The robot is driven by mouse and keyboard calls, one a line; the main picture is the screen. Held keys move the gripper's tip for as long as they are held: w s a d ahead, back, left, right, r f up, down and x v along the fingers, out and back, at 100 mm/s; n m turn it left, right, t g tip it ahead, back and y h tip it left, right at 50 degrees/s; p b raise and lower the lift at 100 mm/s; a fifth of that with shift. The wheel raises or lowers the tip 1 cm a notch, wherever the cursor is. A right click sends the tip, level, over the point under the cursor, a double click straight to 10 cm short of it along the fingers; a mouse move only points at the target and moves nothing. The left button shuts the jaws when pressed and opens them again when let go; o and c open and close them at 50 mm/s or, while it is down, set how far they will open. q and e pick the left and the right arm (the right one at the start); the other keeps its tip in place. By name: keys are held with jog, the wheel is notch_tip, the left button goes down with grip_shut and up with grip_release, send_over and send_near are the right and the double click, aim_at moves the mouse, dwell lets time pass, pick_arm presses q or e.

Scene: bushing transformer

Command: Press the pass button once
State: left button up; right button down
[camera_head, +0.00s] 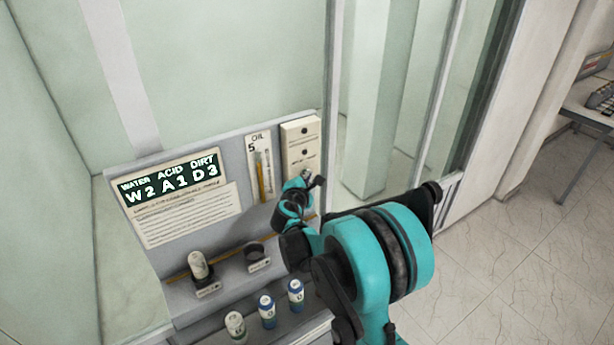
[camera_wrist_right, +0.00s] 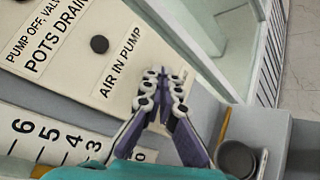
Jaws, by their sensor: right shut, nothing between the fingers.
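No button labelled "pass" can be read in either view. A cream button panel (camera_head: 300,137) stands upright at the right end of the grey console, with dark round buttons on it. In the right wrist view, a black button (camera_wrist_right: 99,44) sits between the labels "POTS DRAIN" and "AIR IN PUMP" (camera_wrist_right: 121,62). My right gripper (camera_head: 309,180) is shut and empty at the panel's lower part. In the wrist view its fingertips (camera_wrist_right: 162,76) lie just past the "AIR IN PUMP" label; whatever is behind them is hidden, and contact cannot be told. My left gripper is out of view.
A display (camera_head: 172,181) reads "WATER ACID DIRT W2 A1 D3". An oil gauge (camera_head: 259,166) stands left of the button panel. A jar (camera_head: 199,266), a dark round holder (camera_head: 255,252) and several small bottles (camera_head: 267,311) stand below. A glazed frame borders the console's right.

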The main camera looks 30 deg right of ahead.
jog(key=shift+s+f, duration=0.1)
jog(key=shift+f, duration=0.05)
jog(key=s, duration=0.6)
jog(key=shift+d+b, duration=0.25)
jog(key=shift+b, duration=0.1)
dwell(0.7)
